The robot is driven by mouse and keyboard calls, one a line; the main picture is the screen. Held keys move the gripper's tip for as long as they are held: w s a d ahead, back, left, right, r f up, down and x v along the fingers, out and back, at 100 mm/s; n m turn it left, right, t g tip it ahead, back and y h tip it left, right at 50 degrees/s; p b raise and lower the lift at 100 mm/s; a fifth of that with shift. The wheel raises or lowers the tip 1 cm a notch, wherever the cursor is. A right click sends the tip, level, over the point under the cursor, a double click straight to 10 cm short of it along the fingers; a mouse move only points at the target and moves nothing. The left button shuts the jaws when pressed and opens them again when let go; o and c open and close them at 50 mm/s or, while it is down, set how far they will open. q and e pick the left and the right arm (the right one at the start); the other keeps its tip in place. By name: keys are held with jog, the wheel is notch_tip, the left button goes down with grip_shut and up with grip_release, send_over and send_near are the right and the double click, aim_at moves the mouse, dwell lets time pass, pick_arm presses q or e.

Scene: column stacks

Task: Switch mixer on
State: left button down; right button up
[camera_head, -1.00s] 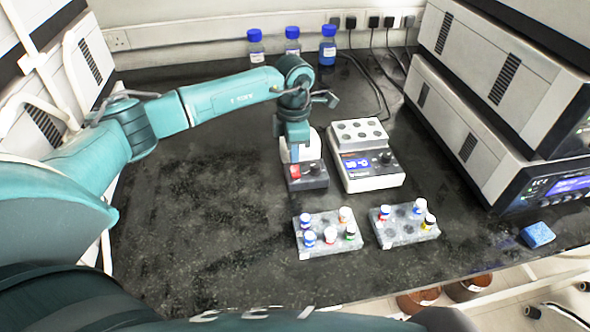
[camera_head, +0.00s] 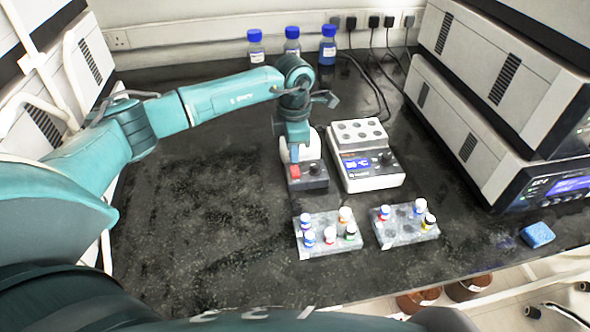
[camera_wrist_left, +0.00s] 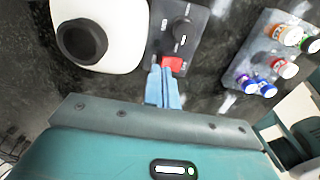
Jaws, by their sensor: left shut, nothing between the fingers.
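The mixer has a white rounded body (camera_head: 308,146) with a dark cup on top (camera_wrist_left: 82,42), seen from above in the left wrist view. Its dark front panel (camera_head: 316,179) carries a black knob (camera_wrist_left: 180,30) and a red switch (camera_head: 294,171). The red switch also shows in the left wrist view (camera_wrist_left: 173,63). My left gripper (camera_wrist_left: 163,72) has its blue fingers shut and empty, tips at the edge of the switch. I cannot tell whether they touch it. In the head view my left arm hides part of the mixer. My right gripper is not in view.
A white heating block (camera_head: 364,158) with a lit display stands close right of the mixer. Two grey vial racks (camera_head: 330,246) (camera_head: 405,236) sit in front. Blue-capped bottles (camera_head: 327,50) stand at the back. A blue sponge (camera_head: 537,235) lies right. The bench's left side is clear.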

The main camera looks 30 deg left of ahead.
aim_at(294, 167)
pick_arm(q)
jog(key=shift+f+b, duration=0.8)
jog(key=shift+f, duration=0.3)
dwell(0.6)
jog(key=shift+r+p, duration=1.75)
jog(key=shift+r, duration=0.85)
